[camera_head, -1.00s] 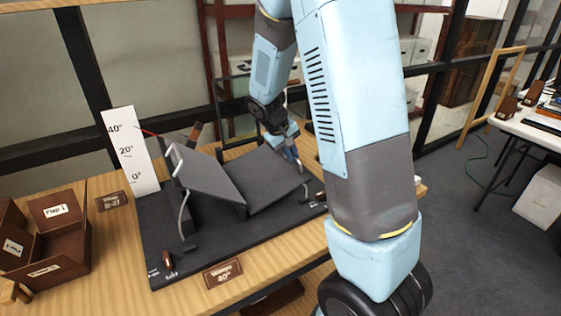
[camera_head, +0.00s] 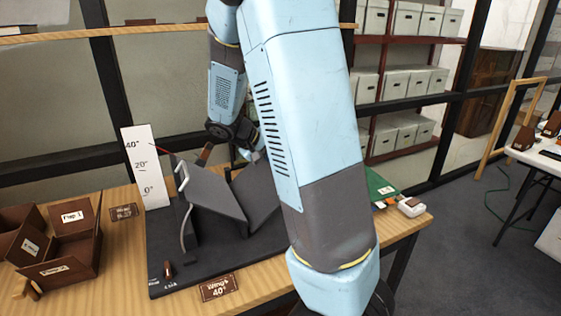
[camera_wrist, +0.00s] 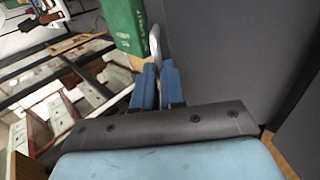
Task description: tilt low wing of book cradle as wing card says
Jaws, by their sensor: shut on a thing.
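The book cradle has a black base (camera_head: 192,268) on a wooden table. Its left wing (camera_head: 215,190) slopes up to the left, with a pale handle (camera_head: 182,176) at its raised edge. Its right wing (camera_head: 256,192) slopes up to the right, partly hidden by my arm. The wing card (camera_head: 219,288) reads "Wings 40°". A white scale (camera_head: 147,170) shows 40°, 20° and 0°; a thin red pointer lies near 40°. In the wrist view my gripper (camera_wrist: 158,70) is shut on a pale curved handle (camera_wrist: 155,42) beside a grey wing panel (camera_wrist: 220,50). The head view mostly hides the gripper.
A brown divided box (camera_head: 60,245) and a small brown card (camera_head: 124,212) stand left of the cradle. A green item (camera_head: 378,186) and a white device (camera_head: 411,207) lie at the table's right end. Shelves of grey boxes (camera_head: 415,80) stand behind.

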